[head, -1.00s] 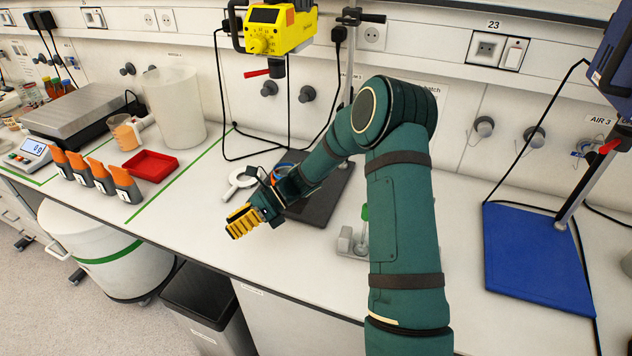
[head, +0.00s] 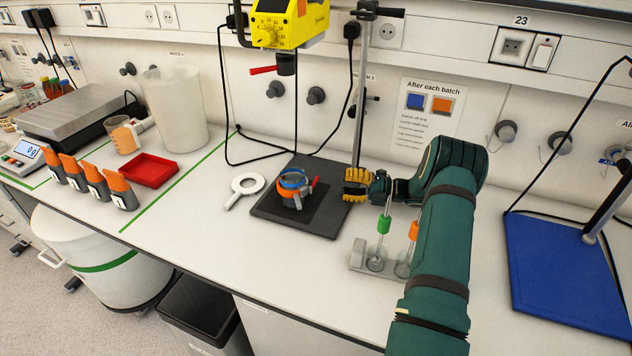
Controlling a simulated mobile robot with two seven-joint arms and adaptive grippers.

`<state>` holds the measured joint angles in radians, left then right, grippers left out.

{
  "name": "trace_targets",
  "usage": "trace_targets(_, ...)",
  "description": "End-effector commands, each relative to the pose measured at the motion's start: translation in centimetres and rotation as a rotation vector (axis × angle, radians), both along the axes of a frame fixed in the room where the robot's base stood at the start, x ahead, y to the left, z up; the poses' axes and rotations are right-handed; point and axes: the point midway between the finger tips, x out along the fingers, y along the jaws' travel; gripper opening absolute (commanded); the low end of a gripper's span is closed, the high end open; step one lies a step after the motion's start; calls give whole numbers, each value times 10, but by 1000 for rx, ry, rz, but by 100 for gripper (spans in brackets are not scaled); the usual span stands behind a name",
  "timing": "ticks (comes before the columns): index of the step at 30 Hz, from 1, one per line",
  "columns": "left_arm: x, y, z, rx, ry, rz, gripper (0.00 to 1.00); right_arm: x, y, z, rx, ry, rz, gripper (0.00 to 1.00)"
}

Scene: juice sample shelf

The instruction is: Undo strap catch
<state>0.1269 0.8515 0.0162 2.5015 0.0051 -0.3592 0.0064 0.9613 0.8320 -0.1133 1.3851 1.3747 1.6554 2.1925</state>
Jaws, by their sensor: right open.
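A small round vessel with a blue rim (head: 292,179) stands on the dark base plate (head: 268,210) of the stand. An orange strap (head: 289,193) goes around it, and a red lever-like catch (head: 314,184) sticks up at its right side. I cannot tell whether the catch is fastened. My right gripper (head: 350,184), with yellow ribbed fingers, is open and empty to the right of the vessel, apart from the catch and pointing left. My left gripper is not in view.
A holder (head: 358,257) with a green-handled tool (head: 383,225) and an orange-handled tool (head: 414,231) stands beside my right arm. A yellow mixer head (head: 288,22) hangs above the vessel.

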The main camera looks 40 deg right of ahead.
Motion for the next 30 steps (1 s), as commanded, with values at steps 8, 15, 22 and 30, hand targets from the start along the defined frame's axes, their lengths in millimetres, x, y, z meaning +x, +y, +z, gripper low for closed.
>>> trace_targets(8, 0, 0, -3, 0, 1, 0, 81, 40, 37, 2, 1, -1, 4, 40)
trace_targets(15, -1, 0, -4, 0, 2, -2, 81, 60, 55, 3, 0, 0, 1, 40)
trace_targets(22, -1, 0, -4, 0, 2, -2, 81, 64, 59, 4, -1, 1, 1, 40)
trace_targets(30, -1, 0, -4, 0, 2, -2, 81, 64, 59, 4, -1, 1, 1, 8)
